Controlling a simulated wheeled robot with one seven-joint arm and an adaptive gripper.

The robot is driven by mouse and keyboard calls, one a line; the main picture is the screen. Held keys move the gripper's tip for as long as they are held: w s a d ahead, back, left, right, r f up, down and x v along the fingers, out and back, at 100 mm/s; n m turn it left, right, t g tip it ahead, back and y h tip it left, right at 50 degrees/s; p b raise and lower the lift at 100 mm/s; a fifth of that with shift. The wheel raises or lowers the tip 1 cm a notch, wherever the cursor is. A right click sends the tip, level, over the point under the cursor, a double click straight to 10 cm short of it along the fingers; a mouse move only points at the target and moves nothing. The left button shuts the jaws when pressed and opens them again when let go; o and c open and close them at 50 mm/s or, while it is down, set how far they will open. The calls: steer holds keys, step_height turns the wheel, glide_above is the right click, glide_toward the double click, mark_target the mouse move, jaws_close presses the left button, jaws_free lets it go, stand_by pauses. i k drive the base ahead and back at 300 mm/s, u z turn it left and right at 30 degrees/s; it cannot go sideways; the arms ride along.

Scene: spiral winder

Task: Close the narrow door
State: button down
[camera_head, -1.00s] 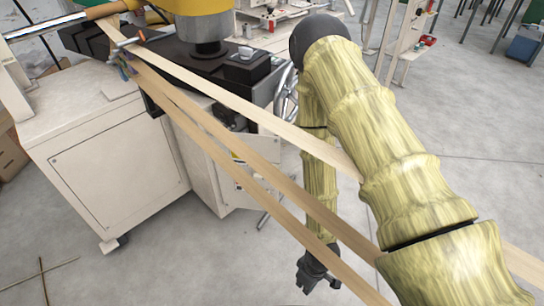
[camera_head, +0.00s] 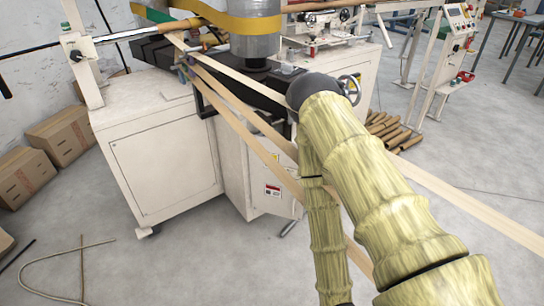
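The winder's cream cabinet (camera_head: 115,118) stands left of centre. A narrow cream panel with a warning label, which looks like the narrow door (camera_head: 258,196), is at the cabinet's right part. Slanting pale strips and my arm cover parts of it. I cannot tell whether it is fully shut or ajar. My arm reaches down just right of this panel and leaves the picture at the bottom edge. My gripper is outside the view.
Long pale strips (camera_head: 450,194) run diagonally across the front of the machine and pass close to my arm. Cardboard boxes (camera_head: 60,137) stand at the left. Brown tubes (camera_head: 392,134) lie behind my arm. The floor (camera_head: 195,265) in front of the cabinet is mostly clear.

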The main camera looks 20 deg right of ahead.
mark_target(270, 195)
steer(key=u, duration=0.7)
steer(key=i, duration=0.85)
steer(key=z, duration=1.85)
